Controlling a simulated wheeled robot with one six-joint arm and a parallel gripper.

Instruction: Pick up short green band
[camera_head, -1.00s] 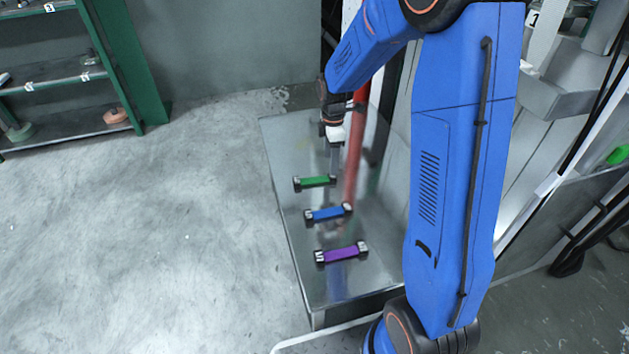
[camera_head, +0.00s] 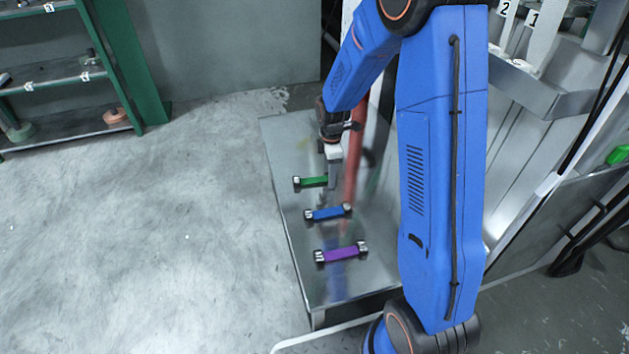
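The short green band (camera_head: 313,181) lies on the metal table (camera_head: 286,157) between dark end pieces. It is the farthest of three bands in a row. My gripper (camera_head: 333,178) is at the right end of the green band and hides that end. I cannot tell whether the gripper touches the band or how far its fingers are apart.
A blue band (camera_head: 327,214) and a purple band (camera_head: 341,254) lie nearer on the same table. A red pole (camera_head: 352,170) shows just right of my gripper. A green shelf rack (camera_head: 136,70) stands at the far left. The floor left of the table is clear.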

